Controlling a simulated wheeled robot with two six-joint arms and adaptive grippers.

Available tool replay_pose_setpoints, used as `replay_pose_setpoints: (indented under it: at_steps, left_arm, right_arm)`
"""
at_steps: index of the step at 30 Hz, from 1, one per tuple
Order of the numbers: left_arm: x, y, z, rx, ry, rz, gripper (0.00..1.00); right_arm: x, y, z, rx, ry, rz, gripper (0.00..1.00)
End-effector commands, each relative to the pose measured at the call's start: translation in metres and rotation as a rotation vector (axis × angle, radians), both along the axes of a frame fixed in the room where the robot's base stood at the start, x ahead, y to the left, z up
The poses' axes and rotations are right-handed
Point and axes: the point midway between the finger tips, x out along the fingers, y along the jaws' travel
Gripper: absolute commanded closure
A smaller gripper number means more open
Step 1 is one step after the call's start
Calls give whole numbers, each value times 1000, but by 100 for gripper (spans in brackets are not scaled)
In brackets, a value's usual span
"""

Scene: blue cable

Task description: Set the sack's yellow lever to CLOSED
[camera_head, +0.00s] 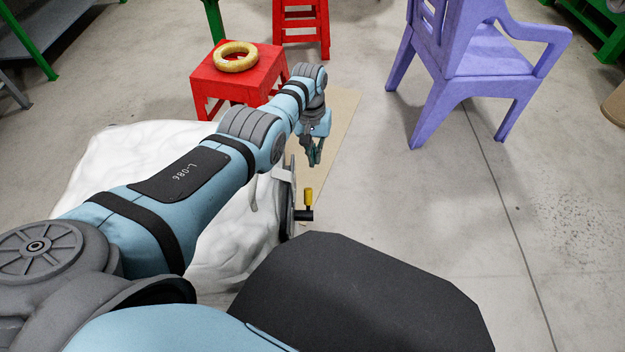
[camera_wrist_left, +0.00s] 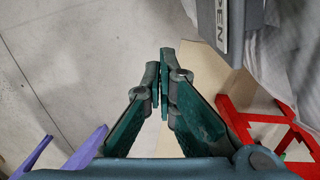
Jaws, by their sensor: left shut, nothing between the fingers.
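The white sack (camera_head: 85,165) lies on the floor, partly hidden behind my left arm. A grey fitting (camera_head: 288,205) is at its right side, with a short black bar and the yellow lever (camera_head: 308,196) standing upright there. My left gripper (camera_head: 317,160) is beyond the lever and apart from it. In the wrist view my left gripper (camera_wrist_left: 163,82) is shut and empty, with its fingertips together. A grey plate (camera_wrist_left: 243,14) with a label (camera_wrist_left: 222,25) reading "PEN", its start cut off, is at the top right beside the sack (camera_wrist_left: 285,35). The lever is not seen there.
A red stool (camera_head: 240,72) with a yellow ring (camera_head: 236,57) on it stands beyond my left arm. A purple chair (camera_head: 470,65) stands at the back right. Cardboard (camera_head: 340,115) lies flat near the gripper. The floor (camera_head: 440,200) at right is clear.

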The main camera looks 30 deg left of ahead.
Motion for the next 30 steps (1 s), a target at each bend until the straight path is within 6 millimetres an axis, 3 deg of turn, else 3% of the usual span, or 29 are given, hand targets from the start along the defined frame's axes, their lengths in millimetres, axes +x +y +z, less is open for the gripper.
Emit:
replay_pose_setpoints:
  at_steps: [1, 3, 12, 24, 30]
  left_arm:
    - [0, -1, -14, 0, 1, 0, 100]
    - [-1, -2, -25, 0, 0, 0, 100]
    - [-3, -5, -52, 0, 0, 0, 100]
    - [-22, -9, -35, 0, 0, -1, 100]
    - [-36, -13, -31, 0, -1, 0, 100]
  right_arm:
    - [10, 2, -2, 1, -6, 5, 49]
    - [20, 5, 5, 3, -4, 12, 49]
    - [40, 11, 47, -3, 27, 52, 49]
    - [0, 1, 3, 4, -4, -6, 49]
    - [-18, -8, 4, -18, 33, 14, 49]
